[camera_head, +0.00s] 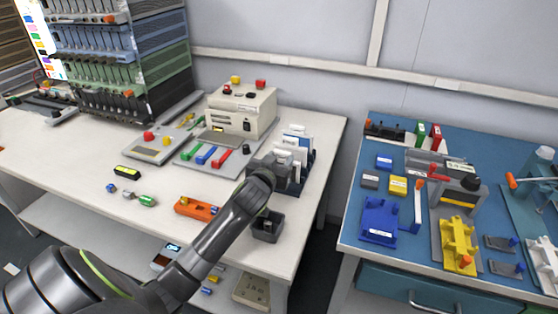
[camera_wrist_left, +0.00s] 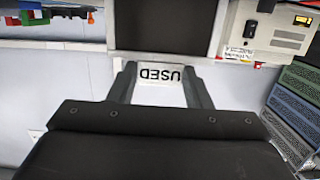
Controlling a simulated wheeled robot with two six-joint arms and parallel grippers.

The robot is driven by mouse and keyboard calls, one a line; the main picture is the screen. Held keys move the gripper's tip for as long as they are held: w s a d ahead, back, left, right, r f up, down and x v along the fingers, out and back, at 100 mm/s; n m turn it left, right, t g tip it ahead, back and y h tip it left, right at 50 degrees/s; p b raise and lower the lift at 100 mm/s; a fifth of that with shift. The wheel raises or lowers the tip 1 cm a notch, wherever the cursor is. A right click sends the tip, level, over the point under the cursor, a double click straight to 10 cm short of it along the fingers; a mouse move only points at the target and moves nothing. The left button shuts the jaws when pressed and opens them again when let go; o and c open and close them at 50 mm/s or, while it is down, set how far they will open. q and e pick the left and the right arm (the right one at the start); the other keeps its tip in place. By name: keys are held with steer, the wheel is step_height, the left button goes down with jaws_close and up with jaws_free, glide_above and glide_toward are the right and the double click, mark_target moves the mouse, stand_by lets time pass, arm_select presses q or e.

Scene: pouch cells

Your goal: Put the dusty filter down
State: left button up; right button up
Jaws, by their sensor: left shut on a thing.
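My left gripper (camera_wrist_left: 160,76) is shut on a piece with a white label reading USED, upside down in the left wrist view. It appears to be the tab of the dusty filter (camera_wrist_left: 160,26), whose dark square face with a paler frame shows beyond the fingertips and runs out of the picture. In the head view my left arm reaches the right end of the pale table, and its own wrist hides the fingertips. A dark grey box-like shape (camera_head: 267,230) shows just below the wrist; I cannot tell whether it is the filter or a bin. My right gripper is not in view.
A dark rack with white cards (camera_head: 300,145) stands close behind my wrist, near the beige tester (camera_head: 241,108). An orange tool (camera_head: 196,208) lies left of the wrist. A gap separates the pale table (camera_head: 70,155) from the crowded blue table (camera_head: 340,212).

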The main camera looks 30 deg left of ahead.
arm_select(q)
steer(key=shift+f, duration=0.1)
steer(key=o, duration=1.2)
